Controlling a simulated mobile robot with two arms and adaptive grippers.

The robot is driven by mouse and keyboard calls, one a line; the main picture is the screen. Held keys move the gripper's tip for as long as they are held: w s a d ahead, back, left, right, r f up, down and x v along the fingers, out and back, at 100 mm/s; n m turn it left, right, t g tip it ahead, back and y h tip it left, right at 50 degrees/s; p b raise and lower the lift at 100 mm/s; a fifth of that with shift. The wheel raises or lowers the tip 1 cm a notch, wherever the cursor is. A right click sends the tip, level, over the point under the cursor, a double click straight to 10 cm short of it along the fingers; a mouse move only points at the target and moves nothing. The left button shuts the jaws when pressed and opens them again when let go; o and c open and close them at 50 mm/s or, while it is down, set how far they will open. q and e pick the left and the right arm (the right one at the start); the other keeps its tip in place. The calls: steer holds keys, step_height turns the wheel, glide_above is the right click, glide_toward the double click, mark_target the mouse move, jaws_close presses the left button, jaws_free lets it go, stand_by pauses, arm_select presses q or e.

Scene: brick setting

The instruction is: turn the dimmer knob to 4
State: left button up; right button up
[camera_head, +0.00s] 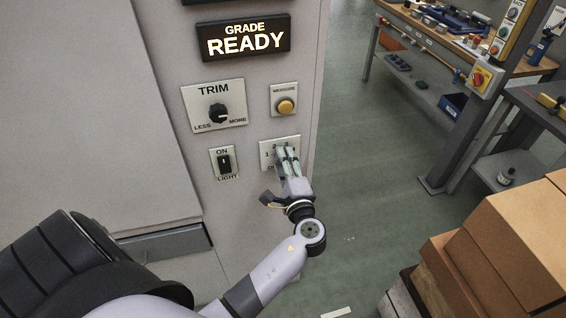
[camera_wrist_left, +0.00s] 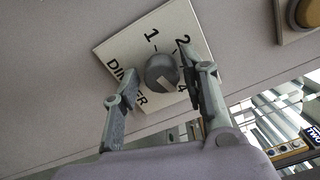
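The dimmer plate (camera_head: 265,148) is a pale panel on the grey cabinet front, low at its right edge. In the left wrist view the plate (camera_wrist_left: 115,47) shows the numbers 1, 2 and 4 and the word DIMMER. Its round grey knob (camera_wrist_left: 161,72) has a pale pointer mark. My left gripper (camera_head: 286,152) is at the plate and hides the knob in the head view. In the left wrist view its two fingers (camera_wrist_left: 158,88) are apart, one on each side of the knob; I cannot tell whether they touch it. My right gripper is not in view.
Above are the TRIM knob (camera_head: 218,112), a yellow button (camera_head: 286,106) and a lit READY sign (camera_head: 243,39). The light switch (camera_head: 224,162) is just left of the dimmer. Cardboard boxes (camera_head: 500,250) stand lower right. Floor (camera_head: 375,170) right of the cabinet is clear.

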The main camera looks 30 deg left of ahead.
arm_select(q)
steer(key=shift+o, duration=0.7)
steer(key=v, duration=1.2)
